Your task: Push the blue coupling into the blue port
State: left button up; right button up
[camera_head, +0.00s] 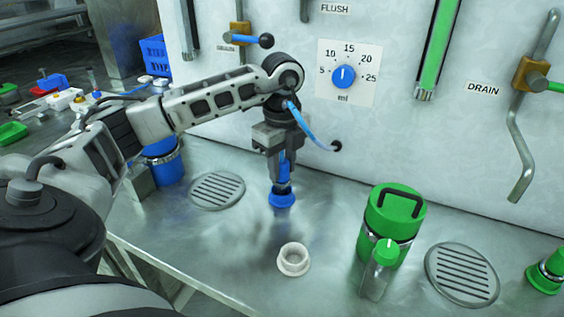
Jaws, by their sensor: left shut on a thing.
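My left gripper (281,176) points down over the counter, shut on the blue coupling (285,170). A blue hose (310,127) runs from near the gripper to a dark hole in the wall panel. Directly below the fingers is the blue port (282,200), a blue ring on the counter. The coupling's lower end is lined up with the port, with a metallic band between the fingers and the ring. I cannot tell whether the coupling is inside the port or just above it. The fingers partly hide the coupling. My right gripper is out of view.
A white ring port (293,259) sits in front. A green drum (395,216) with a handle stands to the right, a small green-capped container (380,268) before it. A blue container (163,165) stands left. Round drain grates (217,190) are set in the counter. A dial (343,76) is on the wall.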

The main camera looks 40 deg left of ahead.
pick_arm(q)
jog(key=shift+f, duration=0.2)
dwell(0.4)
jog(key=shift+f, duration=0.1)
jog(key=shift+f+b, duration=0.5)
jog(key=shift+f, duration=0.05)
jog(key=o, duration=1.1)
notch_tip(320, 180, up, 7)
jog(key=p, duration=0.6)
